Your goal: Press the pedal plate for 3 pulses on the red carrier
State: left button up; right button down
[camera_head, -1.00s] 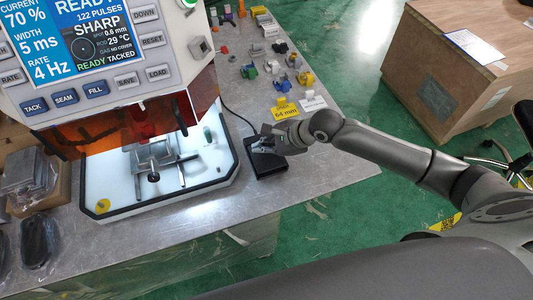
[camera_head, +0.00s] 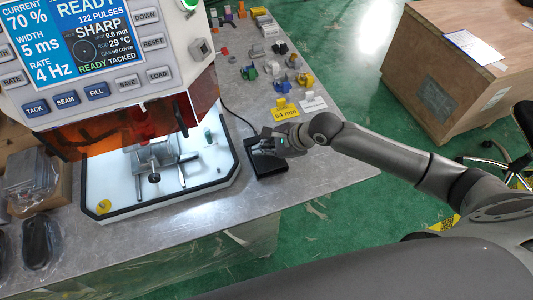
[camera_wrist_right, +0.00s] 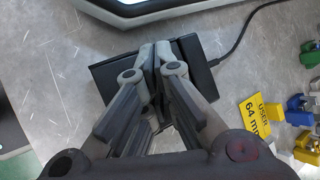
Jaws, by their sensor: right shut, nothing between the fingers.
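The pedal plate (camera_head: 264,160) is a black box with a cable, lying on the bench beside the machine. In the right wrist view the black pedal (camera_wrist_right: 201,76) shows behind my fingers. My right gripper (camera_head: 268,145) is shut and empty, its tips over the pedal; in the right wrist view its closed fingertips (camera_wrist_right: 157,50) overlap the pedal. I cannot tell whether they touch it. The machine's screen (camera_head: 75,35) reads 122 pulses, 4 Hz and "ready tacked". A red part (camera_head: 142,122) shows behind the machine's orange shield; I cannot tell whether it is the red carrier. My left gripper is not in view.
A metal fixture (camera_head: 153,160) stands on the white machine base. A yellow 64 mm card (camera_head: 286,112) and several small coloured fixtures lie behind the pedal. A wooden crate (camera_head: 465,75) stands on the green floor at right. Bare bench (camera_head: 325,160) lies right of the pedal.

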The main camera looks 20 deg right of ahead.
jog(key=shift+s+f, duration=0.2)
jog(key=shift+f, duration=0.7)
dwell(0.9)
jog(key=shift+r, duration=0.1)
jog(key=shift+w+r+p, duration=0.2)
jog(key=shift+r+p, duration=0.8)
jog(key=shift+p, duration=0.5)
jog(key=r+p, duration=0.1)
jog(key=p, duration=0.1)
jog(key=r+p, duration=0.4)
jog(key=shift+w+r, duration=0.1)
jog(key=shift+w, duration=0.2)
